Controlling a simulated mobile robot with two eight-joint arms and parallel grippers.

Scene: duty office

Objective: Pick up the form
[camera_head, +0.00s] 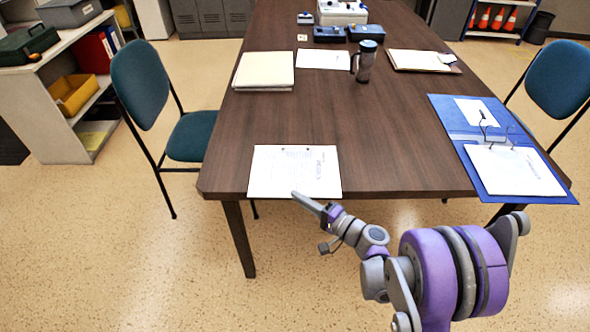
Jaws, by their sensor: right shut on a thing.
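The form (293,170) is a white printed sheet with two punched holes along its far edge. It lies on the brown table (330,130) at the near edge, left of the middle. My right gripper (298,195) is at the form's near edge, at the table's front edge. Its jaws are shut on the form's near edge. The form looks flat on the table. My left gripper is out of view.
An open blue ring binder (460,136) overhangs the table's right corner. Chairs stand left (140,77) and right (559,79). The table's middle is clear.

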